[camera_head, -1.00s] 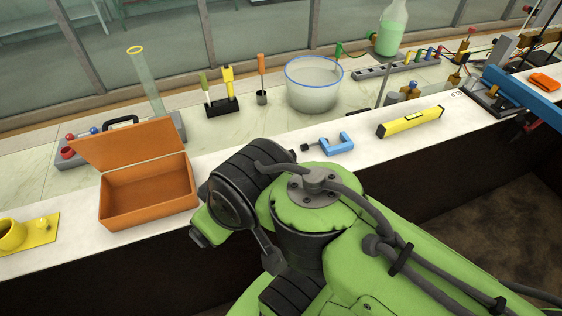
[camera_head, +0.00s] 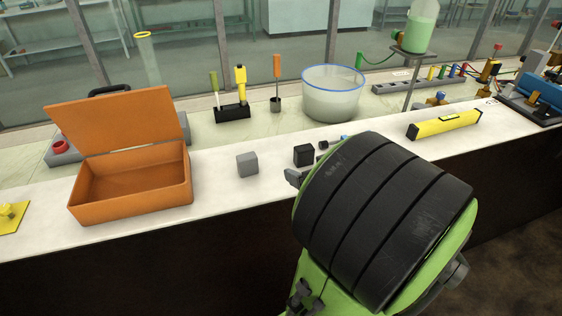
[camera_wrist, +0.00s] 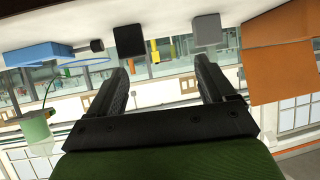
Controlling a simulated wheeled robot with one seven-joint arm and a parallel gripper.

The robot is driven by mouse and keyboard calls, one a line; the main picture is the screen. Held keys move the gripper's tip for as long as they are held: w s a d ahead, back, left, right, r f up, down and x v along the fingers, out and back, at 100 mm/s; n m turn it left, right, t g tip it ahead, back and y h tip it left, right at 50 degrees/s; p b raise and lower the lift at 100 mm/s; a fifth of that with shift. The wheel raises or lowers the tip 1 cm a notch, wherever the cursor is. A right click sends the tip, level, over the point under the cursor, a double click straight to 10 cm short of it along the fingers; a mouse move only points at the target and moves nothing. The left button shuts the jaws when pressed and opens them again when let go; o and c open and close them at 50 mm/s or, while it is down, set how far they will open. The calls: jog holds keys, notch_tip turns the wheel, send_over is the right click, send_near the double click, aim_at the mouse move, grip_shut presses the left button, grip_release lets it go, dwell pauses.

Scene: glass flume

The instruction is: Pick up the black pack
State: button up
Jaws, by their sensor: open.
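The black pack (camera_head: 303,155) is a small dark cube on the white counter strip, right of a grey cube. It also shows in the wrist view (camera_wrist: 129,40), beyond the left finger. My gripper (camera_wrist: 162,62) is open, with nothing between its two black fingers, and the pack is apart from them. In the head view my thick black-and-green arm covers the counter just right of the pack. Most of my gripper is hidden there.
The grey cube (camera_head: 247,164) stands just left of the pack. A blue clamp (camera_wrist: 38,52) lies close on its other side. An open orange box (camera_head: 130,205) stands at left, a white tub (camera_head: 333,100) behind, and a yellow level (camera_head: 445,124) at right.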

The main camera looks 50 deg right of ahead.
jog(key=s+d+m+h, duration=0.1)
jog(key=s+d+h, duration=0.1)
jog(key=s+d, duration=0.1)
jog(key=p, duration=0.6)
send_near(301, 150)
jog(key=w+d+f, duration=0.2)
jog(key=d, duration=0.1)
jog(key=shift+w+d+f, duration=0.15)
jog(key=shift+w+f, duration=0.1)
jog(key=shift+w, duration=0.05)
jog(key=p+x, duration=0.1)
jog(key=x, duration=0.7)
jog(key=shift+w+f, duration=0.2)
jog(key=shift+w, duration=0.05)
